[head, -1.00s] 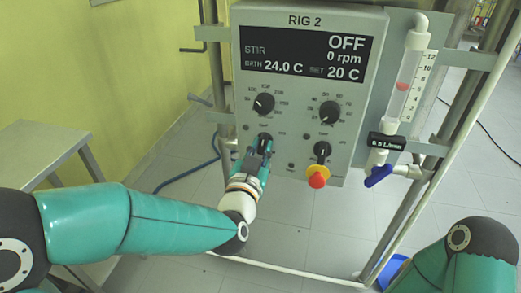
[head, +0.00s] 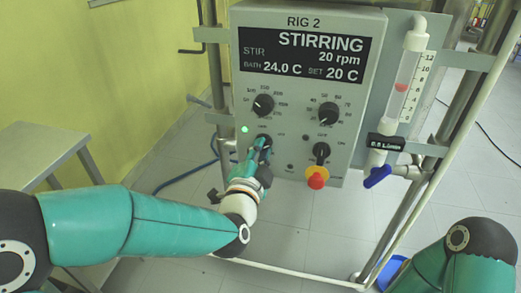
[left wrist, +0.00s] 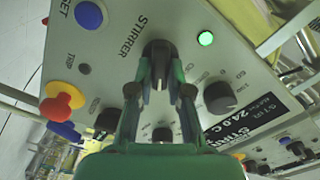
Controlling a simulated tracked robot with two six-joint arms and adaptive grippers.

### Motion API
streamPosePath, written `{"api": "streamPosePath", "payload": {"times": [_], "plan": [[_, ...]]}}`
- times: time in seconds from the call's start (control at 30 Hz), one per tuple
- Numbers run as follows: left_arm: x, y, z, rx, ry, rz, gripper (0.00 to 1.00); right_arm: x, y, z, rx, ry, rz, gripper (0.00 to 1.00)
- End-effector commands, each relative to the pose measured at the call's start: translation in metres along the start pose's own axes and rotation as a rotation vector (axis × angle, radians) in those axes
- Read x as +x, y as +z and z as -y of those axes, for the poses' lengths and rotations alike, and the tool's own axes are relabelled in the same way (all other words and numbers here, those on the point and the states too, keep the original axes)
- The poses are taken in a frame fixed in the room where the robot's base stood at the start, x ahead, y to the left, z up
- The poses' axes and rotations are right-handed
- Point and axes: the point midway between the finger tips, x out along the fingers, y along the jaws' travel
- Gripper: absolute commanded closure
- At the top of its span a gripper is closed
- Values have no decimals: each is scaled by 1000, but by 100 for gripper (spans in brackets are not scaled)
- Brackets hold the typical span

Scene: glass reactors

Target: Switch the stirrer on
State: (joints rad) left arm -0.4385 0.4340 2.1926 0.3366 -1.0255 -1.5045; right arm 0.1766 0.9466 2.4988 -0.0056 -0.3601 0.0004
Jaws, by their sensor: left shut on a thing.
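The control box marked RIG 2 (head: 305,22) stands in the middle of the head view. Its display (head: 305,55) reads STIRRING, 20 rpm, bath 24.0 C, set 20 C. A green lamp (head: 245,129) is lit at the box's left side and also shows in the left wrist view (left wrist: 205,38). The black stirrer switch knob (left wrist: 157,52) sits by the STIRRER label. My left gripper (head: 262,152) is at this knob, its two fingers (left wrist: 158,85) shut on either side of it. The knob is partly hidden by the fingers. My right gripper is out of the head view; only my right arm shows.
Two dials (head: 263,105) and (head: 328,113) sit above. Another black knob (head: 321,151) and a red and yellow emergency button (head: 317,178) are to the right. A flow tube (head: 404,85) with a blue valve handle (head: 378,176) stands beside the box. A grey table (head: 40,150) is at left.

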Motion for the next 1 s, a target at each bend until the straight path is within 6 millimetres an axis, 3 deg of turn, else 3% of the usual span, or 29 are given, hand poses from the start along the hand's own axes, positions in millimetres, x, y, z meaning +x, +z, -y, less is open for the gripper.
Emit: {"api": "streamPosePath", "payload": {"times": [0.63,0.67,0.8,1.0], "plan": [[-1,0,-4,72,8,-3,100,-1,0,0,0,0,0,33],[-1,0,-4,72,9,-3,81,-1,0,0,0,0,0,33],[0,0,-3,71,8,-2,57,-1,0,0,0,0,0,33],[0,0,-2,69,4,-1,57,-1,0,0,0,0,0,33]]}}
